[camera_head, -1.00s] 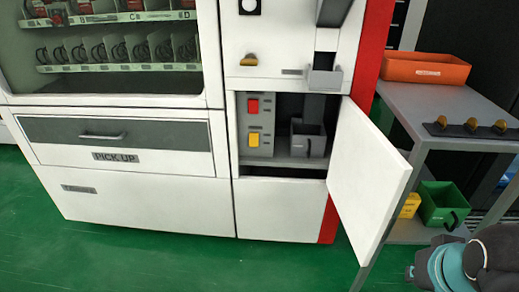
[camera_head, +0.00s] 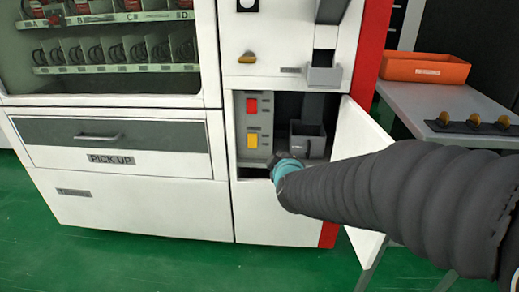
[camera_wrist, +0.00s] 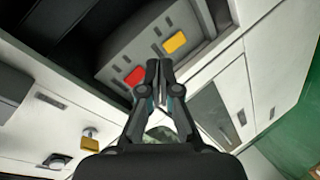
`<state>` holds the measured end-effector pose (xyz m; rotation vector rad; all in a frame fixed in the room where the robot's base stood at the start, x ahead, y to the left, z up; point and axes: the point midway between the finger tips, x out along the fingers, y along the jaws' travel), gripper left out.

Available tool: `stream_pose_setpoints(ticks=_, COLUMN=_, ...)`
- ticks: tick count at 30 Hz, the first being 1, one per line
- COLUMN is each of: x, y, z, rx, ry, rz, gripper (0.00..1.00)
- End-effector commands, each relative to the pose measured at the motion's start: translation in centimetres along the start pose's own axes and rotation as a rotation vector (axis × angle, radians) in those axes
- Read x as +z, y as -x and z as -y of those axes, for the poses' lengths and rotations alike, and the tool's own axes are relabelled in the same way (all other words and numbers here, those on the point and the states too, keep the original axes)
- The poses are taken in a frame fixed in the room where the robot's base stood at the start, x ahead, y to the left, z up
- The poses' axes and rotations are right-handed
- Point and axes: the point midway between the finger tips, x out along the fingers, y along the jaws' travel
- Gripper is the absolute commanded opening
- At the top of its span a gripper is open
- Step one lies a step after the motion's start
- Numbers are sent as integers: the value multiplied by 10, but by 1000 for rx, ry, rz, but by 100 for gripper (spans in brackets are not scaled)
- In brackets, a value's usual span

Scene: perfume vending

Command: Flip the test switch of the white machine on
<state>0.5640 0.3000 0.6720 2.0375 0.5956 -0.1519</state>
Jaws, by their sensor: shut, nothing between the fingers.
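The white machine (camera_head: 280,220) has an open lower compartment. Inside on the left is a grey panel (camera_head: 241,130) with a red switch (camera_head: 252,105) above a yellow switch (camera_head: 252,140). Their labels are too small to read. In the wrist view the red switch (camera_wrist: 134,77) is just left of my fingertips and the yellow switch (camera_wrist: 174,42) is up and right of them. My gripper (camera_wrist: 160,66) is shut and empty, in front of the panel; contact cannot be told. In the head view my arm's end is at the compartment's lower edge, with the fingers not clearly seen.
The open white door (camera_head: 357,131) stands to the right of the compartment, partly hidden by my arm. A grey box (camera_head: 307,142) sits inside, right of the panel. A grey table (camera_head: 408,100) with an orange bin (camera_head: 425,68) is at the right.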

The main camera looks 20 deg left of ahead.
Motion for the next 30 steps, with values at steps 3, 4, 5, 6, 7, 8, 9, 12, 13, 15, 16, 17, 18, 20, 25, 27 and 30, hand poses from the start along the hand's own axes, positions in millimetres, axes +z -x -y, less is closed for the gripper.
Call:
stream_pose_setpoints(ticks=3, x=-20, y=-32, z=37, rx=78, ry=182, rz=-4, gripper=0)
stream_pose_setpoints(ticks=4, x=-24, y=-37, z=44, rx=100, ry=227, rz=0, gripper=0)
stream_pose_setpoints(ticks=5, x=-28, y=-42, z=52, rx=120, ry=267, rz=5, gripper=0)
stream_pose_setpoints(ticks=6, x=-32, y=-47, z=60, rx=147, ry=321, rz=12, gripper=0)
stream_pose_setpoints(ticks=7, x=-34, y=-50, z=66, rx=164, ry=356, rz=20, gripper=0)
stream_pose_setpoints(ticks=8, x=-37, y=-53, z=72, rx=180, ry=390, rz=26, gripper=0)
stream_pose_setpoints(ticks=9, x=-40, y=-56, z=78, rx=200, ry=430, rz=36, gripper=0)
stream_pose_setpoints(ticks=12, x=-44, y=-60, z=90, rx=237, ry=503, rz=56, gripper=0)
stream_pose_setpoints(ticks=13, x=-45, y=-60, z=92, rx=243, ry=519, rz=60, gripper=0)
stream_pose_setpoints(ticks=15, x=-46, y=-61, z=95, rx=255, ry=542, rz=67, gripper=0)
stream_pose_setpoints(ticks=16, x=-46, y=-61, z=95, rx=258, ry=547, rz=69, gripper=0)
stream_pose_setpoints(ticks=17, x=-46, y=-61, z=96, rx=260, ry=551, rz=71, gripper=0)
stream_pose_setpoints(ticks=18, x=-46, y=-61, z=96, rx=262, ry=553, rz=72, gripper=0)
stream_pose_setpoints(ticks=20, x=-46, y=-61, z=95, rx=263, ry=553, rz=72, gripper=0)
stream_pose_setpoints(ticks=25, x=-46, y=-61, z=95, rx=262, ry=552, rz=71, gripper=0)
stream_pose_setpoints(ticks=27, x=-46, y=-62, z=95, rx=261, ry=551, rz=71, gripper=0)
stream_pose_setpoints(ticks=30, x=-46, y=-68, z=93, rx=261, ry=551, rz=71, gripper=0)
